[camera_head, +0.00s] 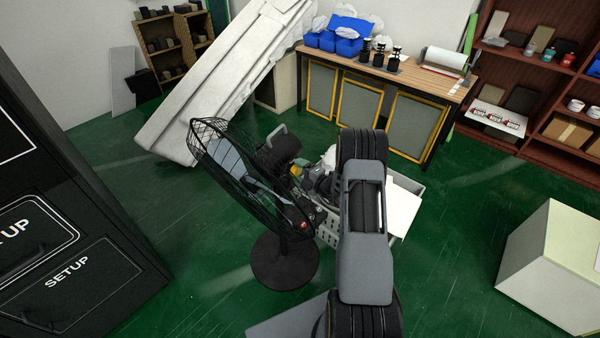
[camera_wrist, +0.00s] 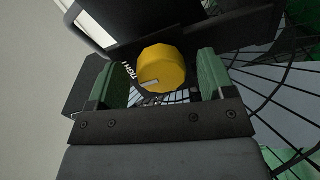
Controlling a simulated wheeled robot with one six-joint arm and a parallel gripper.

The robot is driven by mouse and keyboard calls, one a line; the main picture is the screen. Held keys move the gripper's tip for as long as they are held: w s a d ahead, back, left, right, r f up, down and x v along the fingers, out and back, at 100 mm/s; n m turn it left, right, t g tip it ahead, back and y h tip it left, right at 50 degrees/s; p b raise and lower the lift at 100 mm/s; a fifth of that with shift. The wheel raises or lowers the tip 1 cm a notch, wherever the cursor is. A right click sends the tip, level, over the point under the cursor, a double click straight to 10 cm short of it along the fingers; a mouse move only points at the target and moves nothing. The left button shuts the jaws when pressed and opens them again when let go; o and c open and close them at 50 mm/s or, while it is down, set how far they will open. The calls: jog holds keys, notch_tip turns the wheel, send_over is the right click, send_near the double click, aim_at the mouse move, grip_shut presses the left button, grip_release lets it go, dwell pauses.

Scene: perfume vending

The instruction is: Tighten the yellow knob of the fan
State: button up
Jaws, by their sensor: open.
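The black fan (camera_head: 241,178) stands on its round base (camera_head: 284,262) on the green floor, left of my arm. Its yellow knob (camera_wrist: 162,67) shows large in the wrist view, on a dark housing with partly readable white lettering beside it. In the head view the yellow knob (camera_head: 296,170) is a small patch, mostly hidden by my gripper and the fan. My gripper (camera_wrist: 162,80) is open, with one green fingertip on each side of the knob. Gaps show between the fingers and the knob, so it is not gripped.
A grey crate (camera_head: 331,236) with a white panel stands behind my arm. A workbench (camera_head: 420,80) with bottles and blue bins is at the back. A black cabinet (camera_head: 70,230) is at the left, a pale box (camera_head: 550,265) at the right.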

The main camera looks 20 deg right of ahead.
jog(key=b+v, duration=0.1)
jog(key=v, duration=1.3)
jog(key=shift+b, duration=0.35)
jog(key=shift+w, duration=0.1)
